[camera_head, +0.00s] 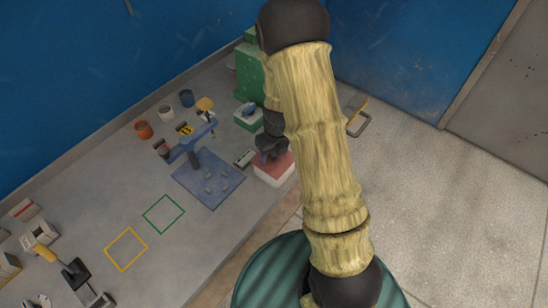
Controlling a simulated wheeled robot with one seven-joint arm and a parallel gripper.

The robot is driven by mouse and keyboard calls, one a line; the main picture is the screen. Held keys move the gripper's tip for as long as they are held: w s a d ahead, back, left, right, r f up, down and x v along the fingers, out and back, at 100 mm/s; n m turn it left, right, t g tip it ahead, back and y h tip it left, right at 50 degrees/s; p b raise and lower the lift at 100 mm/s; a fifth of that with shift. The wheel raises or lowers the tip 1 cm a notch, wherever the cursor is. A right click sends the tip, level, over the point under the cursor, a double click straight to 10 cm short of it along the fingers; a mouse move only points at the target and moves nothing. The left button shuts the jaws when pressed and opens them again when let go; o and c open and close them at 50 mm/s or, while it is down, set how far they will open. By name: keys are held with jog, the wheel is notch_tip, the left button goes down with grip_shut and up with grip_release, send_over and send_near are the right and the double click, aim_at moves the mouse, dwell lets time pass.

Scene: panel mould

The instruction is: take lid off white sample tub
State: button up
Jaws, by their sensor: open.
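A white box-shaped tub (271,178) stands near the right end of the bench. A dull red lid (280,165) covers its top, and I see no gap between lid and tub. My gripper (269,156) is over the left and far part of the lid, with its dark fingers pointing down. It is open. I cannot tell whether the fingers touch the lid. My arm hides part of the area to the right of the gripper.
A blue fixture (208,178) is to the left. Orange (143,130), white (166,112) and blue cups (187,98) stand farther back.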

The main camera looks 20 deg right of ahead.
jog(key=c, duration=1)
jog(key=shift+c, duration=0.2)
notch_tip(320, 180, up, 10)
dwell(0.5)
